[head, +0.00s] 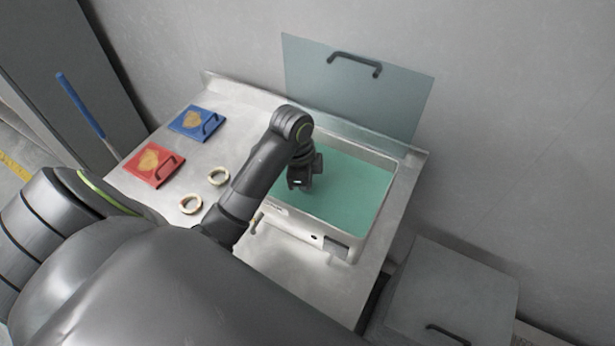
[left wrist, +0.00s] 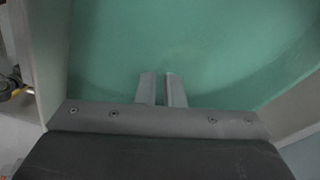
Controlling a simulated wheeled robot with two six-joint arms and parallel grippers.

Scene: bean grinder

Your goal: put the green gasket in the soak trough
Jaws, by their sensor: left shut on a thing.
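The soak trough (head: 349,245) is a pale metal basin filled with green liquid, at the right of the counter. My left gripper (head: 299,187) points down over the trough's left part. In the left wrist view its two fingers (left wrist: 162,90) are close together, with a narrow gap, against the green liquid. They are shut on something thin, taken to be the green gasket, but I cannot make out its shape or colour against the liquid. No green gasket stands out on the counter. My right gripper is not in view.
Two cream rings, a far ring (head: 219,176) and a near ring (head: 190,204), lie left of my arm. A red panel (head: 171,177) and a blue panel (head: 183,134) lie behind them. A glassy lid (head: 305,65) stands upright behind the trough. A grey box (head: 450,285) is at the lower right.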

